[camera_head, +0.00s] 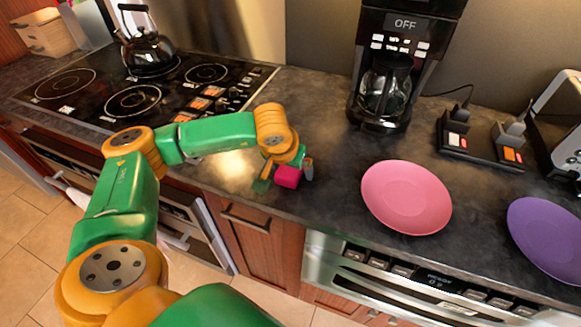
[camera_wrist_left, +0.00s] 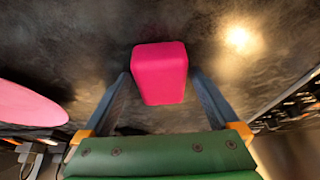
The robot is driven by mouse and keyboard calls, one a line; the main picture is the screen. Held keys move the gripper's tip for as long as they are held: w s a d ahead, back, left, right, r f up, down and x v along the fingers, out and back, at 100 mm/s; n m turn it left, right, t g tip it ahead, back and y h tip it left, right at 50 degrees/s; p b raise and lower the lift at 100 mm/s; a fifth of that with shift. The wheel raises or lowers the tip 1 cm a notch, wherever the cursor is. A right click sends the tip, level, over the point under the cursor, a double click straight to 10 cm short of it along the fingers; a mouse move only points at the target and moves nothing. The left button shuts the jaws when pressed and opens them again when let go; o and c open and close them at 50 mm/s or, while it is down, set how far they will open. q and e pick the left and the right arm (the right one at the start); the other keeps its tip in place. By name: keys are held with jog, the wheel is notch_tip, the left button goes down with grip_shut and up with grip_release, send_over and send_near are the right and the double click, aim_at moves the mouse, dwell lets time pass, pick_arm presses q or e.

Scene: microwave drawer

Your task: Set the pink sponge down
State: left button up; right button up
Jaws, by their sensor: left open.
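The pink sponge (camera_head: 288,177) is at the front part of the dark countertop (camera_head: 330,150), left of the pink plate. In the left wrist view the sponge (camera_wrist_left: 160,72) lies between the two fingers, with a gap on each side. My left gripper (camera_head: 284,176) is open around the sponge, and its fingers (camera_wrist_left: 160,95) also show in the wrist view. The sponge appears to rest on the counter, though its underside is hidden. My right gripper is not in view.
A pink plate (camera_head: 406,197) and a purple plate (camera_head: 549,238) lie to the right. A coffee maker (camera_head: 388,75) stands behind. A stove (camera_head: 140,95) with a black kettle (camera_head: 147,50) is at the left. The counter between sponge and coffee maker is clear.

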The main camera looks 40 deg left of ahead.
pick_arm(q)
jog(key=shift+s+f, duration=0.1)
jog(key=shift+r+p, duration=0.3)
jog(key=shift+p, duration=0.05)
jog(key=shift+r, duration=0.3)
jog(key=b+v, duration=0.1)
jog(key=v, duration=1)
jog(key=shift+r, duration=0.1)
